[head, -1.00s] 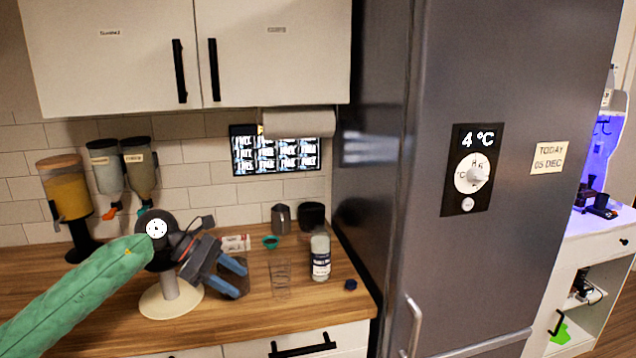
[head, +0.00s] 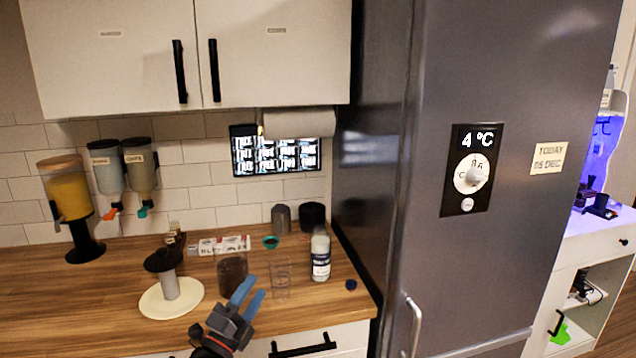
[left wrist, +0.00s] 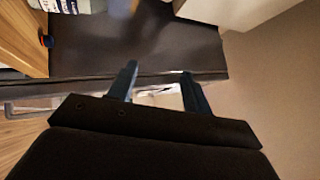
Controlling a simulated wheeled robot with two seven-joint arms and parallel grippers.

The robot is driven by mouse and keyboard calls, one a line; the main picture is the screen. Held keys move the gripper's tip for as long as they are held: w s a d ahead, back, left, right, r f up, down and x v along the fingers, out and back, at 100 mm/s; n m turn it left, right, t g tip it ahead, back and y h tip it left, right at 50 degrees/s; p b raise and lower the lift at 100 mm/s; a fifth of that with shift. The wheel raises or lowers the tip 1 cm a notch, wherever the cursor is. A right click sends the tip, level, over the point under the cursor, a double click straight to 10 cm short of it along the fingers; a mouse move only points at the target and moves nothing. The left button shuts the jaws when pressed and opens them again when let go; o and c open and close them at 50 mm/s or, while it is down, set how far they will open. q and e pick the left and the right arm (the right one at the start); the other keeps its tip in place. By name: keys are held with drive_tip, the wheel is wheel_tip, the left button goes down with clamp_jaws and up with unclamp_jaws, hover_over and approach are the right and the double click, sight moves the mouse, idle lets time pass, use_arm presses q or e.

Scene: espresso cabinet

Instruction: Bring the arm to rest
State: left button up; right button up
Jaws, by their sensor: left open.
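My left gripper (head: 249,294) is at the bottom of the head view, in front of the counter's front edge. Its two blue fingers are apart with nothing between them. In the left wrist view the fingers (left wrist: 160,85) are also spread and empty, with a dark surface beyond them. Most of my left arm is out of the head view. My right gripper does not show.
The tall grey fridge (head: 400,200) rises at the right.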

use_arm(q)
drive_tip(key=s+a+f+n+g+y, duration=0.35)
drive_tip(key=s+f+n+y, duration=0.2)
drive_tip(key=f+n, duration=0.35)
drive_tip(key=s+a+f+n+g+y, duration=0.3)
drive_tip(key=s+a+f+n+y, duration=0.25)
drive_tip(key=f, duration=0.55)
drive_tip(key=s+d+f+n+g, duration=0.1)
drive_tip(key=s+f+n+g, duration=0.5)
drive_tip(key=s, duration=0.5)
drive_tip(key=s+d+f+n+g, duration=0.1)
drive_tip(key=s+f+g, duration=0.3)
drive_tip(key=s+f, duration=0.5)
drive_tip(key=s+d+f+g, duration=0.1)
drive_tip(key=s+f, duration=0.2)
drive_tip(key=f, duration=1.6)
drive_tip(key=s+d+f+g, duration=0.1)
drive_tip(key=s+f, duration=0.3)
drive_tip(key=f, duration=1.4)
drive_tip(key=shift+d+f+h, duration=0.4)
drive_tip(key=shift+d, duration=0.2)
